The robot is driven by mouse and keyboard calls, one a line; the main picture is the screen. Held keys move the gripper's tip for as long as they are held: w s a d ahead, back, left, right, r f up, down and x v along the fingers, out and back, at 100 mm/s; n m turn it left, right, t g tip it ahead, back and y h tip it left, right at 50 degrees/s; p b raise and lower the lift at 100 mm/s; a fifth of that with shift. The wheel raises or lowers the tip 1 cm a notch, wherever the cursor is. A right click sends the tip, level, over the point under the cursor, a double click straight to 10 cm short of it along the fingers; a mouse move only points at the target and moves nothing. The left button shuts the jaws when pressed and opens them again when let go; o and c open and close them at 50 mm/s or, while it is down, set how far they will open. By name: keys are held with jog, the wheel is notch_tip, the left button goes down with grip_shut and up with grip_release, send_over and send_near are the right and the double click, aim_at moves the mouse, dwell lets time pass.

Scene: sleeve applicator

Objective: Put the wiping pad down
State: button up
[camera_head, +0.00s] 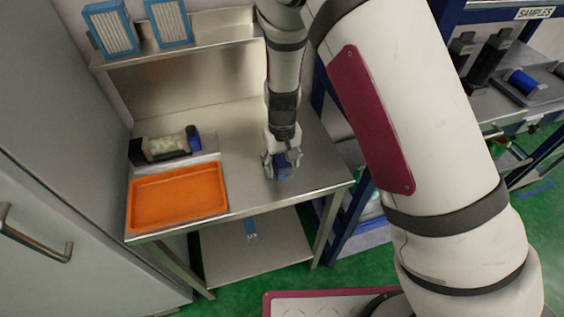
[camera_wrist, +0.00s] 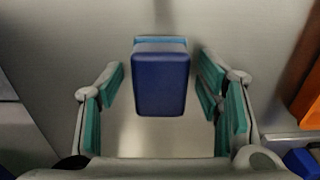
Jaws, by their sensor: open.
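The wiping pad (camera_head: 285,174) is a small dark blue block with a lighter blue layer, on the steel bench top (camera_head: 250,195) near its right side. It also shows in the wrist view (camera_wrist: 161,85), upper middle, between the green-lined fingers. My gripper (camera_head: 282,162) is right above and around the pad. In the wrist view my gripper (camera_wrist: 160,82) is open, with a visible gap between the pad and the fingers on each side. The pad's underside is hidden, and the fingers cover part of it in the head view.
An orange tray (camera_head: 178,197) lies at the bench's front left. Behind it are a dark holder with pale contents (camera_head: 165,148) and a dark blue object (camera_head: 193,138). A steel shelf (camera_head: 190,45) runs above the back. Bare bench surrounds the gripper.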

notch_tip(320, 180, up, 12)
jog(key=b, duration=0.1)
jog(key=shift+r, duration=0.25)
notch_tip(320, 180, up, 9)
jog(key=t+y, duration=0.1)
send_over(282, 161)
jog(key=s+d, duration=0.2)
jog(key=d, duration=0.3)
jog(key=s+d+r+m+t, duration=0.1)
jog(key=s+d+r+m, duration=0.1)
jog(key=s+d+r, duration=0.4)
jog(key=s+d+r+m+t+h, duration=0.1)
jog(key=s+d+r+t, duration=0.2)
jog(key=s+d+r, duration=0.4)
jog(key=s, duration=0.5)
jog(key=shift+s+t, duration=0.25)
jog(key=shift+t, duration=0.05)
jog(key=shift+r, duration=0.15)
